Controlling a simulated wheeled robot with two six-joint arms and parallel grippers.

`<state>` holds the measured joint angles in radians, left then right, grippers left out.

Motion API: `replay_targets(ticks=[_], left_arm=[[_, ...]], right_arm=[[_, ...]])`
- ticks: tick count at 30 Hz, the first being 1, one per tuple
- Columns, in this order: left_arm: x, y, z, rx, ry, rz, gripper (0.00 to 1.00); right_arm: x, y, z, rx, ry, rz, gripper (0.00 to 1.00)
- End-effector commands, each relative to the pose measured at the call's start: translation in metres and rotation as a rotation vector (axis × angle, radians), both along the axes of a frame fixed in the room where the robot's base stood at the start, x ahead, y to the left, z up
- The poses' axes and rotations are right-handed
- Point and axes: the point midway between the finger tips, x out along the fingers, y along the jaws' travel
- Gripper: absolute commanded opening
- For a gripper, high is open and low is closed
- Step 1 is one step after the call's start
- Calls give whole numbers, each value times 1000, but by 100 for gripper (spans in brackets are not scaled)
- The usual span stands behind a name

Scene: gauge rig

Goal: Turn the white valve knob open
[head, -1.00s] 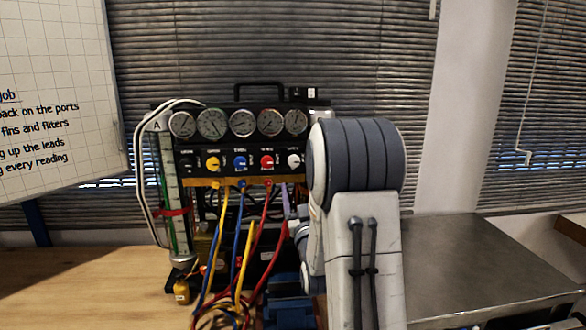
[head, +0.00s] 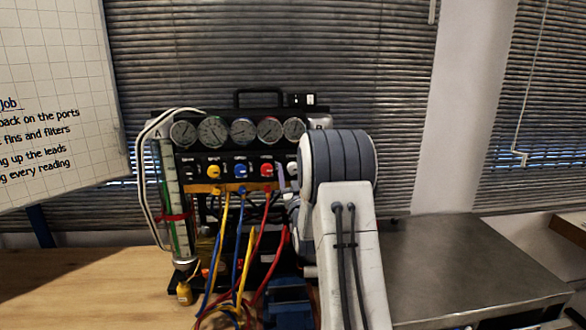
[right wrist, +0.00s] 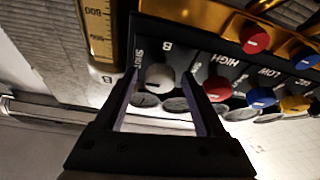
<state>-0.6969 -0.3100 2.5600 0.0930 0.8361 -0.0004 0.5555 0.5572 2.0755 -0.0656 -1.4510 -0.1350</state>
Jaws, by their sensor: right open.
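The white valve knob (right wrist: 158,78) is on the black panel by the "SHUT" and "B" labels in the right wrist view. In the head view the white knob (head: 292,168) shows at the right end of the knob row, partly hidden by my right arm. My right gripper (right wrist: 159,73) is open, with one finger on either side of the white knob. I cannot tell whether the fingers touch it. In the head view one pale purple finger of my right gripper (head: 282,177) shows just left of the knob. My left gripper is not in view.
A red knob (head: 266,170), a blue knob (head: 240,171) and a yellow knob (head: 213,172) sit left along the panel, under round gauges (head: 242,131). Coloured hoses (head: 237,262) hang below. A clear graduated tube (head: 174,205) stands at the left.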

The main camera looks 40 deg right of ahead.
Motion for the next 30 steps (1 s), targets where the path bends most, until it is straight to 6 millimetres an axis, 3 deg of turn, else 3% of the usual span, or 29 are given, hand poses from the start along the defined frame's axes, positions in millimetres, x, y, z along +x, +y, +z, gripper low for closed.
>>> replay_targets(ticks=[2, 6, 8, 19, 30], left_arm=[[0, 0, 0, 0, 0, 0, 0], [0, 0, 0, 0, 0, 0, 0], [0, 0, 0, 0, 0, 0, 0], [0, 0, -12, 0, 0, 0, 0], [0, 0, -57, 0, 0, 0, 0]], right_arm=[[0, 0, 0, 0, 0, 0, 72], [0, 0, 0, 0, 0, 0, 18], [0, 0, 0, 0, 0, 0, 0], [-1, 0, -3, -44, 25, -1, 0], [-1, 0, -5, -274, 163, -3, 0]])
